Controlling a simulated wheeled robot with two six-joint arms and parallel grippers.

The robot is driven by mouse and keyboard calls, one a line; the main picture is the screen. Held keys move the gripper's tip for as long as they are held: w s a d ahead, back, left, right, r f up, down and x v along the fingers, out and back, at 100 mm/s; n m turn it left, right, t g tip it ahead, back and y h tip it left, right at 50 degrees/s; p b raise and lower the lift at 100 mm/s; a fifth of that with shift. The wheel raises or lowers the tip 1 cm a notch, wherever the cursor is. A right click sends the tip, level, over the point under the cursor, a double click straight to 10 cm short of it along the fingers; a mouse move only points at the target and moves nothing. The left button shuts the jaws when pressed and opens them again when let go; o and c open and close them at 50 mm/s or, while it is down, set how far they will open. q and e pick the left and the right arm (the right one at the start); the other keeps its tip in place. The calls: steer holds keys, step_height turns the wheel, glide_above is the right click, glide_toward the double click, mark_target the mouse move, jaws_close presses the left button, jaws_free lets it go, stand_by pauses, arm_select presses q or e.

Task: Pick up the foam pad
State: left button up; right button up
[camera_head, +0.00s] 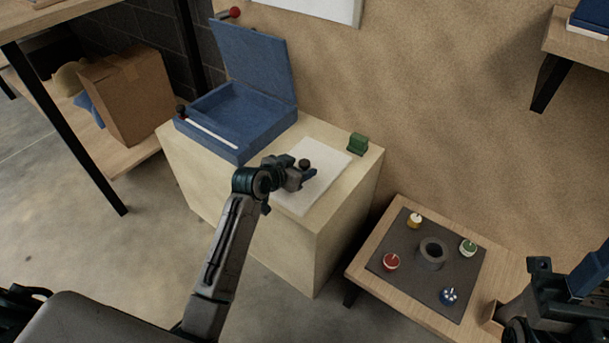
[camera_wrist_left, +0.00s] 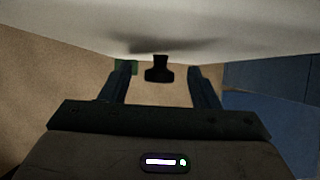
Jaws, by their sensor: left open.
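A flat white pad (camera_head: 327,159), which I take to be the foam pad, lies on top of the pale cabinet. A black knob (camera_head: 304,163) stands up from it. My left gripper (camera_head: 303,174) is open, low over the pad at the knob. In the left wrist view the picture is upside down, and the knob (camera_wrist_left: 159,68) shows between the two spread fingers, under the white pad surface (camera_wrist_left: 180,25). I cannot tell whether the fingers touch the knob. My right gripper (camera_head: 562,300) is partly in view at the lower right; its jaw opening is unclear.
An open blue box (camera_head: 240,155) stands left of the pad on the cabinet (camera_head: 345,215). A small green block (camera_head: 357,144) stands at the pad's far right. A low wooden table (camera_head: 395,298) holds a dark mat with several coloured knobs and a grey ring (camera_head: 433,253).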

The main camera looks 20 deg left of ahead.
arm_select(q)
steer(key=shift+w+d, duration=0.1)
steer(key=shift+w, duration=0.05)
steer(key=c, duration=1.1)
steer(key=shift+r, duration=0.1)
